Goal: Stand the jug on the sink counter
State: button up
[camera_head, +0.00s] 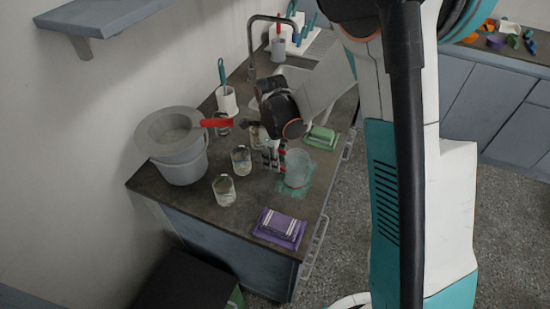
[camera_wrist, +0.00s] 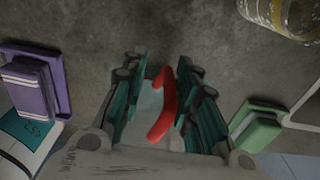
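The jug (camera_head: 298,170) is a pale, see-through vessel near the front edge of the sink counter (camera_head: 255,188). A teal patch shows around its foot. It looks upright, but I cannot tell whether its base touches the counter. Its red handle (camera_wrist: 166,105) shows in the wrist view, slanting between the fingers of my gripper (camera_wrist: 162,65). The fingers are close together on both sides of the handle; whether they press on it is unclear. My gripper (camera_head: 271,153) also shows in the head view, pointing down just left of the jug, with the jug's body partly hidden in the wrist view.
A purple case (camera_head: 280,228) lies at the counter's near end and a green one (camera_head: 321,138) beyond the jug. Glass beakers (camera_head: 224,189) (camera_head: 241,160) stand left of my gripper. A large grey bucket (camera_head: 182,168) stands by the wall. The sink and tap (camera_head: 251,48) are farther back.

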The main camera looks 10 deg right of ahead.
jog(key=s+d+r+n+t+p, duration=0.1)
jog(key=s+r+n+p, duration=0.15)
jog(key=r, duration=0.75)
jog(key=s+d+r+n+t+p, duration=0.1)
jog(key=s+r+n+p, duration=0.2)
jog(key=r, duration=0.7)
jog(key=s+d+r+n+t, duration=0.2)
jog(key=s+r+n, duration=0.1)
jog(key=s+n, duration=0.4)
jog(key=s+d+r+n+t+b, duration=0.1)
jog(key=s+d+r+n+t, duration=0.1)
jog(key=s+n, duration=0.5)
jog(key=shift+s+d+r+n+t, duration=0.2)
jog(key=shift+s+r+n+t, duration=0.4)
jog(key=shift+n, duration=2.25)
jog(key=shift+w+f, duration=0.15)
jog(key=shift+w, duration=0.05)
